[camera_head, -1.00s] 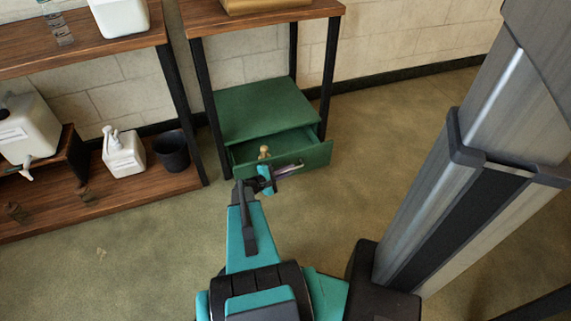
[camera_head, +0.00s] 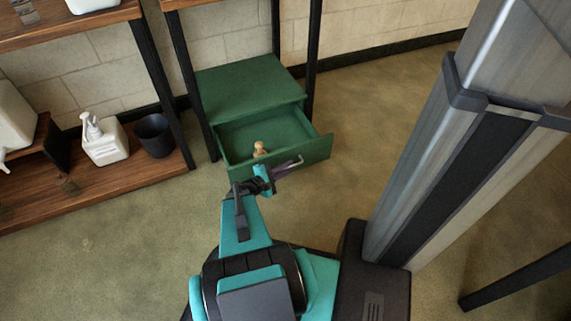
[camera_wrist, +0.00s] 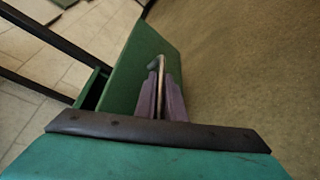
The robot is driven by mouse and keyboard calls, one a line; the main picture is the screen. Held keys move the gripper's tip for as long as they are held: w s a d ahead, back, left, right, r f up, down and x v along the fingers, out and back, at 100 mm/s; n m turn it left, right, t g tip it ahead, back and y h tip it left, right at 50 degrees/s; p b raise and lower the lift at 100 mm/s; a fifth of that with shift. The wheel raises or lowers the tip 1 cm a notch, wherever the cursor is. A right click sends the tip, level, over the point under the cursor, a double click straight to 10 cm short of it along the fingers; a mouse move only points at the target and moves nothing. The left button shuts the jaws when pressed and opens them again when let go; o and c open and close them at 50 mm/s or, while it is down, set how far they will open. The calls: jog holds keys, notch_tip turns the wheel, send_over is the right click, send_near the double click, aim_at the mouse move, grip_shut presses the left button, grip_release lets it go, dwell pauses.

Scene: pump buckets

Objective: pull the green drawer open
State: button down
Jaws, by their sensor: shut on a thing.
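The green drawer (camera_head: 309,158) stands pulled out of its green cabinet (camera_head: 245,86) under a table, and its inside shows. A small tan peg-like object (camera_head: 260,149) stands inside, near the drawer's front. My gripper (camera_head: 284,168) is at the drawer's front, shut on its metal handle (camera_head: 298,160). In the wrist view, the two fingers of my gripper (camera_wrist: 161,100) close on either side of the handle bar (camera_wrist: 160,75), beside the green front panel (camera_wrist: 140,68). The gripper hides part of the handle in the head view.
A wooden shelf (camera_head: 40,205) on the left holds a white pump bottle (camera_head: 104,139) and a dark bucket (camera_head: 154,136). Black table legs (camera_head: 190,85) stand beside the cabinet.

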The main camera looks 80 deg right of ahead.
jog(key=shift+w+r, duration=0.15)
jog(key=shift+r, duration=0.05)
jog(key=c, duration=1.8)
grip_release()
jog(key=shift+c, duration=0.2)
jog(key=shift+f, duration=0.1)
jog(key=shift+a, duration=0.2)
jog(key=p+v, duration=0.2)
jog(key=v, duration=0.5)
jog(key=shift+a, duration=0.1)
